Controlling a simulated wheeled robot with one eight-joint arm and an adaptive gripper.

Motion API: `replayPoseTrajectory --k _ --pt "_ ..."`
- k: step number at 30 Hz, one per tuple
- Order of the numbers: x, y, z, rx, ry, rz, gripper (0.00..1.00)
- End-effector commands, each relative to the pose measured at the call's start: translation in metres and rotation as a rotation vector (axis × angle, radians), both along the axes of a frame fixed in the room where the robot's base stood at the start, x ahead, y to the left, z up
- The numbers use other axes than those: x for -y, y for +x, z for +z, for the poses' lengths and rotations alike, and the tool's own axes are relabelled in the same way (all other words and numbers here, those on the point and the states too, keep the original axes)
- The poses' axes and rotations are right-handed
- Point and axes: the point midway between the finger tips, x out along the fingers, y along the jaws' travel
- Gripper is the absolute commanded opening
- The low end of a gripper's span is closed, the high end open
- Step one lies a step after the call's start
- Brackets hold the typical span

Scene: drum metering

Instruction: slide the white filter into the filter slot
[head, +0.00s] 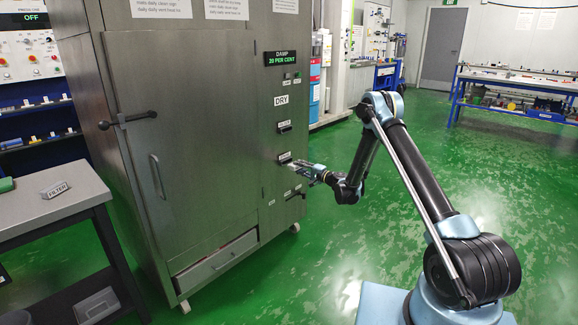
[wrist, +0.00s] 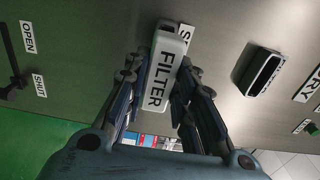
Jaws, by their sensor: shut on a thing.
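The white filter (wrist: 163,75), marked FILTER, sits between the fingers of my gripper (wrist: 160,95) in the wrist view. My gripper is shut on it. The filter's far end is at the cabinet's metal front and covers what lies behind it; I cannot tell whether it has entered an opening. A partly hidden label (wrist: 186,86) beginning with S shows beside it. An open dark slot (wrist: 260,72) with a pale frame is to the right of the filter. In the head view my gripper (head: 313,171) is at the lower of two slots, and the upper slot (head: 285,127) is clear.
The cabinet (head: 185,140) has OPEN and SHUT labels by a dark handle (wrist: 12,84) left of my gripper. A DAMP display (head: 281,58) reads 20 PER CENT. A grey side table (head: 85,195) carries a FILTER sign (head: 57,190). Green floor is open at right.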

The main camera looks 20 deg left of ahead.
Motion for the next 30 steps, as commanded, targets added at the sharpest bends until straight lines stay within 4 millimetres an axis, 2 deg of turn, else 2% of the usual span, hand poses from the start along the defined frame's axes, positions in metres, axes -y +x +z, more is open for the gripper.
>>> replayPoseTrajectory --k 18,30 --pt "0.027 -0.011 0.000 0.000 0.000 -0.001 0.00" --pt "0.033 -0.009 0.002 0.000 0.000 -0.009 0.00"
